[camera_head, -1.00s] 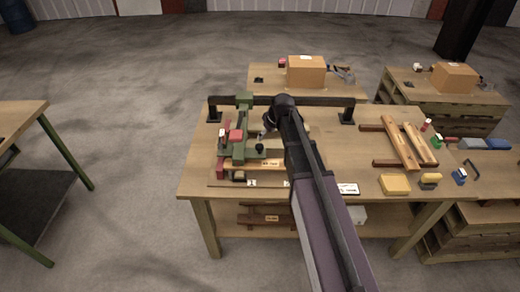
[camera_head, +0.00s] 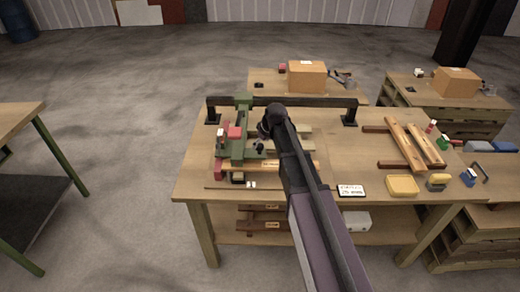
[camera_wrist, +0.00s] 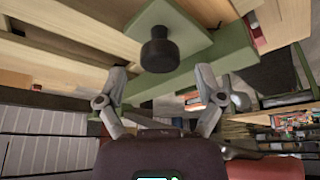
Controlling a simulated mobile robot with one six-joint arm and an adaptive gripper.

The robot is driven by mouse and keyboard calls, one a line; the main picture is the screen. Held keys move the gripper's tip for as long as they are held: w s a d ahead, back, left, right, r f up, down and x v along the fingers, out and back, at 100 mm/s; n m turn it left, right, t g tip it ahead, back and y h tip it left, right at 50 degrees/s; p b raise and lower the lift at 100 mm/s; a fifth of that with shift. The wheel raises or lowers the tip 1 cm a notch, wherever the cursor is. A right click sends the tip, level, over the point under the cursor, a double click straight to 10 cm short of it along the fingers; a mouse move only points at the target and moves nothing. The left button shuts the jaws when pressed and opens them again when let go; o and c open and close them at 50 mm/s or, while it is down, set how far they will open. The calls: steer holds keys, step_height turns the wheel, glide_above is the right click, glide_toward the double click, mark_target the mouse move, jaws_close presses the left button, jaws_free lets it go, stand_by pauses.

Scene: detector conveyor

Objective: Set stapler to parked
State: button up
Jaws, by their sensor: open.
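A green carriage unit (camera_head: 240,150) with a red block (camera_head: 235,132) hangs on the black rail over the left part of the workbench; I take it to be the stapler, though no label confirms this. A small black knob (camera_head: 259,147) stands on its green plate, and the knob (camera_wrist: 160,52) also shows large in the wrist view. My gripper (camera_wrist: 160,80) is open, its two fingers spread below the knob in that picture, with nothing held. In the head view my arm reaches over the bench, and its end hides my fingers.
The black rail (camera_head: 310,103) spans the bench (camera_head: 365,165) on two posts. Cardboard boxes (camera_head: 307,75) stand on benches behind.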

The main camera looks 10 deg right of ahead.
steer(key=shift+w+a+f+b, duration=0.1)
steer(key=shift+w+f+b, duration=0.05)
steer(key=shift+f+b, duration=0.15)
steer(key=shift+w+a+f+b, duration=0.1)
steer(key=shift+f+b, duration=0.05)
steer(key=shift+f, duration=0.2)
steer(key=shift+c, duration=0.2)
jaws_close()
steer(key=shift+s+d, duration=0.1)
steer(key=shift+s, duration=0.05)
